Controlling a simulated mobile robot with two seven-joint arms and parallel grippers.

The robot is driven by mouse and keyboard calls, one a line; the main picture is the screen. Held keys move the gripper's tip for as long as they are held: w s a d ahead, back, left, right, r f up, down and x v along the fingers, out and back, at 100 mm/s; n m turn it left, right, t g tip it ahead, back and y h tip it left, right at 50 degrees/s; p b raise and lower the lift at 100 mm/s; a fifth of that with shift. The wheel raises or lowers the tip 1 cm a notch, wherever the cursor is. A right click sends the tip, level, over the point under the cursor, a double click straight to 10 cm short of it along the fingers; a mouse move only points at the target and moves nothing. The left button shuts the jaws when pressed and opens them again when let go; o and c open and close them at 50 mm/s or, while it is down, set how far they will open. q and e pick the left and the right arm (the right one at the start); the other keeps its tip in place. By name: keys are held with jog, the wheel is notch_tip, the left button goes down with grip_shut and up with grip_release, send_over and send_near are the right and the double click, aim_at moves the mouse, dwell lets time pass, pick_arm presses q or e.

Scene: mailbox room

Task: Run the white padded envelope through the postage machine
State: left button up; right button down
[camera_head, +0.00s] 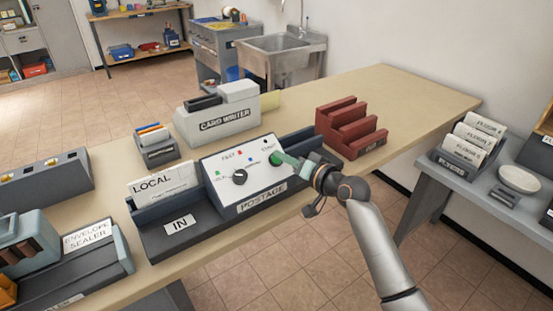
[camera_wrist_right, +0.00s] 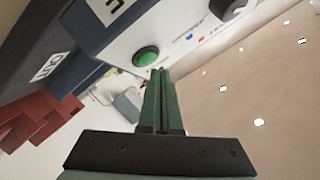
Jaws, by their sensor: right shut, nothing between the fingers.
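The green button (camera_wrist_right: 146,56) shows just beyond the fingertips (camera_wrist_right: 160,72) in the right wrist view; contact is unclear. My left gripper is out of view.
The card writer (camera_head: 225,112) stands behind the machine and a red slotted rack (camera_head: 350,128) to its right. The envelope sealer (camera_head: 75,262) is at the left front. A grey side table (camera_head: 470,185) with a file rack and white bowl is at the right.

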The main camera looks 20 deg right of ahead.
jog(key=shift+f, duration=0.1)
dwell(0.6)
jog(key=shift+w+a+f, duration=0.1)
jog(key=shift+w+f, duration=0.15)
